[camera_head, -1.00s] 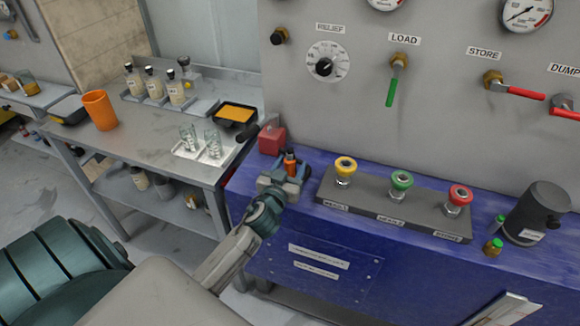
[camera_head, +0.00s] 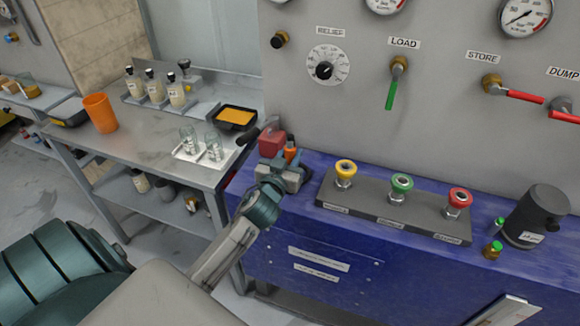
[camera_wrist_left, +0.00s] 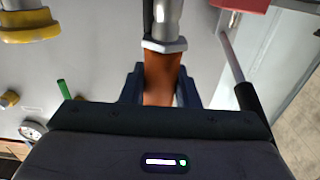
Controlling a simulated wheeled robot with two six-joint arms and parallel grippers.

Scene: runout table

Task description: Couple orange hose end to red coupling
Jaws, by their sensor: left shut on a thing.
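My left gripper (camera_head: 290,168) is at the left end of the blue bench in the head view. It is shut on the orange hose end (camera_head: 290,152). In the left wrist view the orange hose end (camera_wrist_left: 160,78) stands between the fingers, with a silver metal fitting at its tip. The red coupling (camera_head: 459,199) is the rightmost of three on a dark grey strip. The yellow (camera_head: 345,169) and green (camera_head: 401,184) couplings stand to its left. The hose end is left of all three and apart from the red coupling. My right gripper is not in view.
A red block (camera_head: 271,140) stands just behind the left gripper. A dark cylinder (camera_head: 534,214) and a small green-capped bottle (camera_head: 492,250) stand on the bench (camera_head: 385,262) at right. Valve handles and gauges are on the panel behind. A side table (camera_head: 150,140) holds glasses and an orange cup.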

